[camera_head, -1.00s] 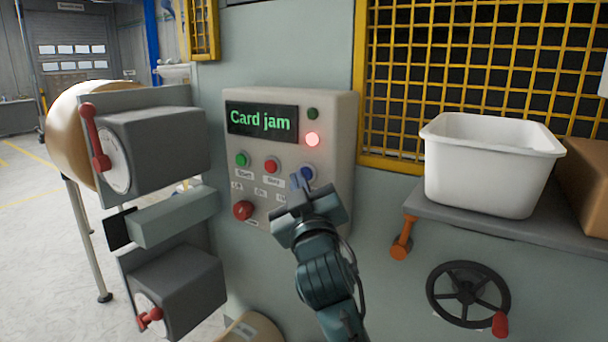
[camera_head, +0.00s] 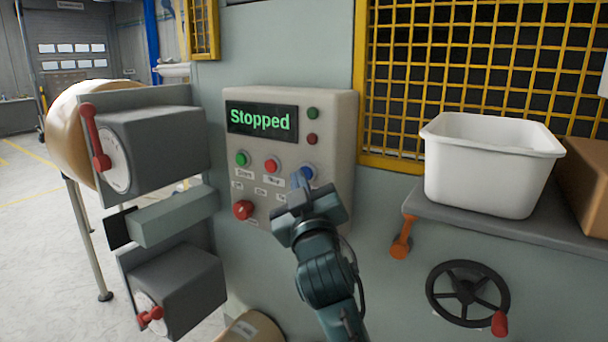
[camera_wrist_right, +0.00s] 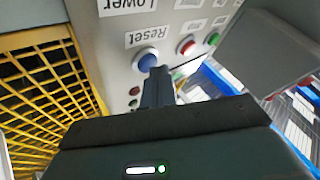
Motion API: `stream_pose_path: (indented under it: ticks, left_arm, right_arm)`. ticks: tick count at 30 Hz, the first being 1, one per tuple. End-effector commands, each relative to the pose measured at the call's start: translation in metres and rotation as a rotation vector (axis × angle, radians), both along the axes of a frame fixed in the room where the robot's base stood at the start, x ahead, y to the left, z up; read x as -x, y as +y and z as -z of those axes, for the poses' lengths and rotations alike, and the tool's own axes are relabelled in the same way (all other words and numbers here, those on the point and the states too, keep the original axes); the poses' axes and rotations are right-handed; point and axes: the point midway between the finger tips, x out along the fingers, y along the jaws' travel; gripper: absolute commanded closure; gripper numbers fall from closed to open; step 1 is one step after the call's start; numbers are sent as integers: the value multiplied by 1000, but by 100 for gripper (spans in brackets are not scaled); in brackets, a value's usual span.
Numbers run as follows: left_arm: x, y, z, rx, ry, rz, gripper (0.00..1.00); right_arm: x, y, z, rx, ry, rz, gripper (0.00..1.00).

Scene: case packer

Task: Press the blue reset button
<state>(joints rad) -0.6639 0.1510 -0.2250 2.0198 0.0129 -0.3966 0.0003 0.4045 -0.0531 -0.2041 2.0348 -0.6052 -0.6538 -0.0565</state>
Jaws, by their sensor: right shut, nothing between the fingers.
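The blue reset button (camera_head: 308,172) is on the grey control panel (camera_head: 340,130), to the right of a red and a green button. My right gripper (camera_head: 299,184) is shut and empty, its fingertips at the lower left edge of the blue button. In the right wrist view the blue button (camera_wrist_right: 147,61), with the label "Reset" beside it, shows just beyond the shut fingers (camera_wrist_right: 157,80). Whether they touch it I cannot tell. The display (camera_head: 262,119) reads "Stopped" in green. The red lamp (camera_head: 312,139) is dark. My left gripper is not in view.
A red knob (camera_head: 243,210) sits low on the panel. A white bin (camera_head: 490,170) stands on a shelf at the right, with an orange handle (camera_head: 402,238) and a black handwheel (camera_head: 468,294) below. Grey boxes with red levers (camera_head: 95,135) stick out at the left.

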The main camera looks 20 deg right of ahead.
Motion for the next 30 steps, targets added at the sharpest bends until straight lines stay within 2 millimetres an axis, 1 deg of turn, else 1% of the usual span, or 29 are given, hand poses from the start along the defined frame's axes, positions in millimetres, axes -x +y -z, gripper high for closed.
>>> stream_pose_path:
  ticks: [6, 17, 30]
  left_arm:
    - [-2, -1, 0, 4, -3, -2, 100]
    - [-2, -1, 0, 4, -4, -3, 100]
    - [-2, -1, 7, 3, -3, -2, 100]
  right_arm:
    - [7, 9, 1, -1, 2, 1, 100]
    - [9, 11, 1, 0, 0, -1, 100]
    - [34, 44, 2, -3, 3, -3, 100]
